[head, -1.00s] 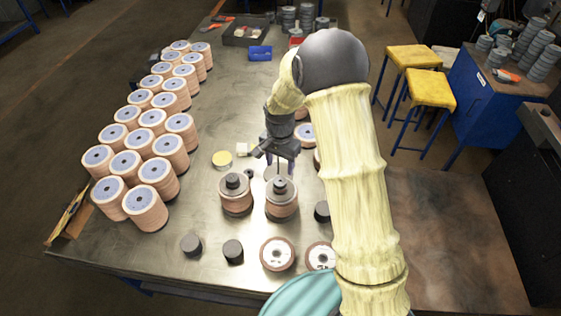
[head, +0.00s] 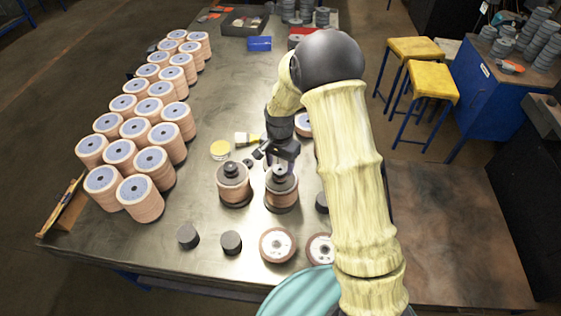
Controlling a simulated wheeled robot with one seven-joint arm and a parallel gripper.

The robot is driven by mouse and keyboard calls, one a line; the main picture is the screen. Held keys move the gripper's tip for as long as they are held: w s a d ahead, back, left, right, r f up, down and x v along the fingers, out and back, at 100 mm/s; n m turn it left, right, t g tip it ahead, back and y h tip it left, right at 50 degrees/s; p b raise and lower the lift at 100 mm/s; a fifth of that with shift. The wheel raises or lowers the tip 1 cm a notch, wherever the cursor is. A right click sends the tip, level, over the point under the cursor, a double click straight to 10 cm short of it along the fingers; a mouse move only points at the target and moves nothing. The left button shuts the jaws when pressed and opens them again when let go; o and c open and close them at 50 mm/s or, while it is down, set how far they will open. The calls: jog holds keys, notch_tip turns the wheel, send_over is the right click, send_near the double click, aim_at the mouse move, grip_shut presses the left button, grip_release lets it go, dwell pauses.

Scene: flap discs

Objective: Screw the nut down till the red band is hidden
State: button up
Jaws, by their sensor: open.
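Two stacks of flap discs stand side by side on the metal bench: a left stack (head: 233,188) and a right stack (head: 281,193). Each is topped by a dark, nut-like piece, on the left stack (head: 231,169) and on the right stack (head: 280,171). My gripper (head: 280,162) is open, pointing down at the top of the right stack, its fingers close around or just above the nut there. I cannot tell whether they touch it. No red band can be made out on either stack; the gripper partly covers the right one's top.
Rows of disc stacks (head: 140,196) fill the bench's left side. Dark cylinders (head: 231,242) and flat discs (head: 277,245) lie in front. A yellow-topped tin (head: 221,150) and a brush (head: 247,138) lie behind the left stack. My arm hides the bench's right part.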

jog(key=shift+f+b, duration=0.45)
jog(key=shift+f, duration=0.45)
jog(key=n, duration=0.3)
jog(key=shift+n, duration=0.3)
jog(key=n+p, duration=0.1)
jog(key=n, duration=0.2)
jog(key=shift+n, duration=0.4)
jog(key=n+p, duration=0.1)
jog(key=n, duration=0.2)
jog(key=shift+r+n, duration=0.1)
jog(key=shift+n, duration=0.3)
jog(key=n, duration=0.3)
jog(key=shift+n+p, duration=0.4)
jog(key=c, duration=0.7)
